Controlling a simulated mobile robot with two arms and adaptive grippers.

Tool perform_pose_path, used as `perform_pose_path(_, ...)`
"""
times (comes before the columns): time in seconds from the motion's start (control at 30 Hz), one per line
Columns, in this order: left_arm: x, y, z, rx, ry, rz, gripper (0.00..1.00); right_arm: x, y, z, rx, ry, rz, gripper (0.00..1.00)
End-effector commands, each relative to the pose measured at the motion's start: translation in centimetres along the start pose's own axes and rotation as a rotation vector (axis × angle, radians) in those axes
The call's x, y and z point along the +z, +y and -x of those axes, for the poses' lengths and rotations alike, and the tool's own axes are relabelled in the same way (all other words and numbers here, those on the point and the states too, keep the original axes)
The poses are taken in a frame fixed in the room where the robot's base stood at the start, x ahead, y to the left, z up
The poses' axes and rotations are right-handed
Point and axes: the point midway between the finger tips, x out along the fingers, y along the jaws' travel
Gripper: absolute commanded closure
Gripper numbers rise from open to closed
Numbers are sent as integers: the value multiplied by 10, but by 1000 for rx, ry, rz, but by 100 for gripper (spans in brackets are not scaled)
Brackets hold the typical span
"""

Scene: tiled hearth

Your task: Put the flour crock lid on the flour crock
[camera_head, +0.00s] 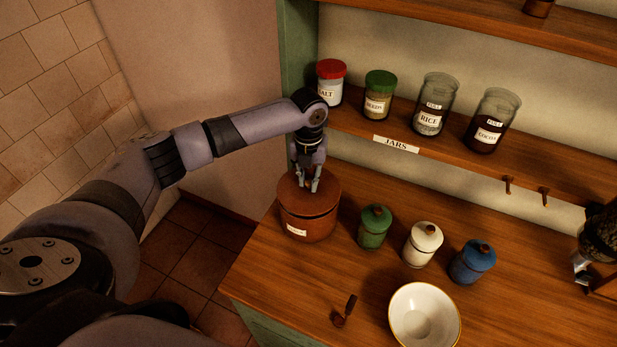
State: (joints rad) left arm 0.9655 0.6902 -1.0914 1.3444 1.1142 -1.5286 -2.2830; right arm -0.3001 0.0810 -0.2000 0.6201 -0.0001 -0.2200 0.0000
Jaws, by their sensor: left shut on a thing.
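The flour crock (308,230) is a squat brown pot with a small white label, at the back left corner of the wooden counter. The flour crock lid (291,196) is a flat reddish-brown disc over the crock's mouth. It looks level and lined up with the crock; I cannot tell whether it rests on the rim or hangs just above it. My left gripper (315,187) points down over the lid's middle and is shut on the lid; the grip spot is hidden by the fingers. My right gripper is not in view.
Green (375,228), white (423,245) and blue (473,262) lidded canisters stand right of the crock. A white bowl (424,318) and a small scoop (343,313) are in front. A shelf (396,143) with several jars overhangs behind. The counter's left edge is close to the crock.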

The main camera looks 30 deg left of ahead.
Motion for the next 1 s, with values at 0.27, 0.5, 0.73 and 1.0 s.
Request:
perform_pose_path(0.27, 0, 0, -5, -1, -1, 0, 100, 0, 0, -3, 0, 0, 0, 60)
perform_pose_path(0.5, 0, 0, -11, 0, -1, 0, 100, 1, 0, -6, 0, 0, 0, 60)
perform_pose_path(0.73, 0, 0, -16, 0, -1, 0, 100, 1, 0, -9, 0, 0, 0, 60)
perform_pose_path(1.0, 0, 0, -18, -1, -1, 0, 100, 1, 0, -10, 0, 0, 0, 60)
